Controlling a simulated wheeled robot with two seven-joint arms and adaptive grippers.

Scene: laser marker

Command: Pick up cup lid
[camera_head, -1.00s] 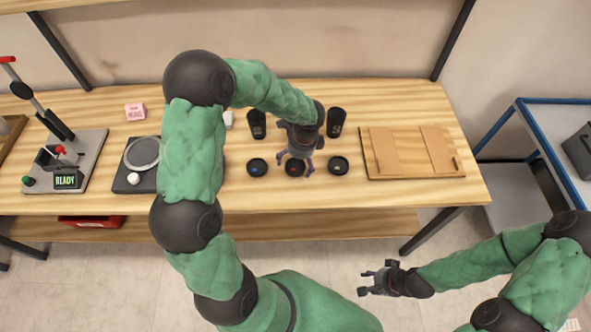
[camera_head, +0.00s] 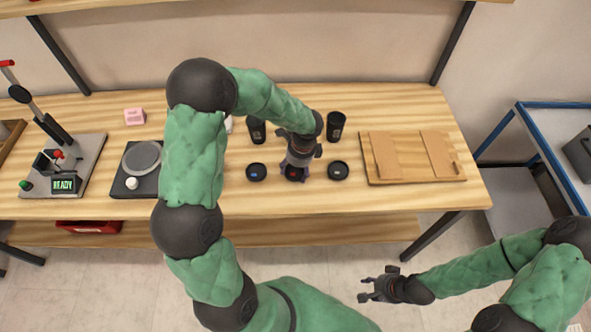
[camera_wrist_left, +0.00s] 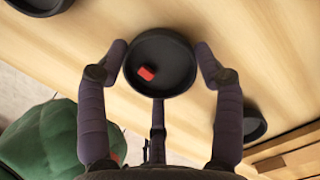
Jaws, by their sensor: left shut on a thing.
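Three round black cup lids lie in a row on the table. The left one (camera_head: 256,172) has a blue mark and the right one (camera_head: 338,170) a pale mark. The middle lid (camera_head: 294,175) has a red mark and is partly hidden by my left gripper (camera_head: 297,170). In the left wrist view, my left gripper (camera_wrist_left: 160,62) has its fingers on both sides of the red-marked lid (camera_wrist_left: 165,85), shut on it. I cannot tell whether the lid is off the table. My right gripper (camera_head: 364,289) is spread open and empty in front of the table.
Two black cups stand behind the lids, one at left (camera_head: 256,130) and one at right (camera_head: 336,126). A wooden board (camera_head: 412,178) lies to the right. A hot plate (camera_head: 141,160) and a press with a READY display (camera_head: 65,185) stand at the left.

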